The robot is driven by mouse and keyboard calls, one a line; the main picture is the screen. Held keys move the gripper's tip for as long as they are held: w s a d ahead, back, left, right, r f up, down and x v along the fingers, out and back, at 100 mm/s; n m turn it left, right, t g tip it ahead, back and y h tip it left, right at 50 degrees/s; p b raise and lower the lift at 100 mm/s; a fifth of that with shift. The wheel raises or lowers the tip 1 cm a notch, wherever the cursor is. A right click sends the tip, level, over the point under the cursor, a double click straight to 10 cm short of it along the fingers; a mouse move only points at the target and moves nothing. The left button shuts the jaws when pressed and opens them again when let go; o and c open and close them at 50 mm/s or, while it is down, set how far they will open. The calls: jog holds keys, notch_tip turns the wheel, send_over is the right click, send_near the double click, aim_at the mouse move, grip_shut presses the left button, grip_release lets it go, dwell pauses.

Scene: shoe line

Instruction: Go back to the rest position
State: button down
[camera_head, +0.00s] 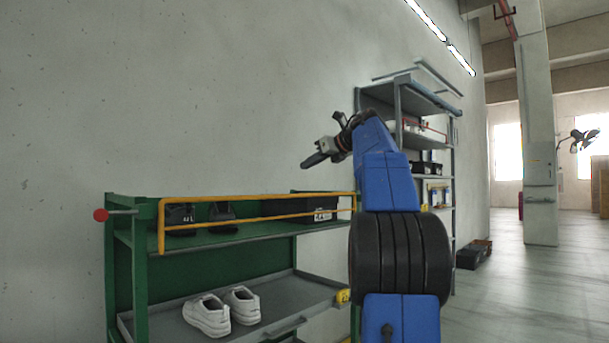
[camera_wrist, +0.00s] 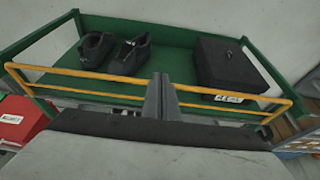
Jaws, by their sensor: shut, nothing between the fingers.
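My gripper (camera_head: 316,160) is raised in front of the wall, above the green rack, at the end of my blue and black arm. Its fingers are together with nothing between them; in the wrist view the closed fingers (camera_wrist: 161,95) point toward the rack's yellow rail. The green rack (camera_head: 140,262) stands below and to the left of my arm. On its upper shelf are a pair of black shoes (camera_wrist: 117,50) and a black box (camera_wrist: 228,65) with a white label. A pair of white shoes (camera_head: 221,311) sits on the grey lower shelf.
A yellow rail (camera_head: 260,199) runs along the upper shelf's front. A grey shelving unit (camera_head: 399,100) with boxes stands behind my arm. A dark crate (camera_head: 473,257) lies on the floor beyond. Open floor (camera_head: 530,290) extends to the right, past a pillar (camera_head: 538,150).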

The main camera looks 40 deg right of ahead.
jog(key=shift+s+r, duration=0.25)
jog(key=shift+r, duration=0.1)
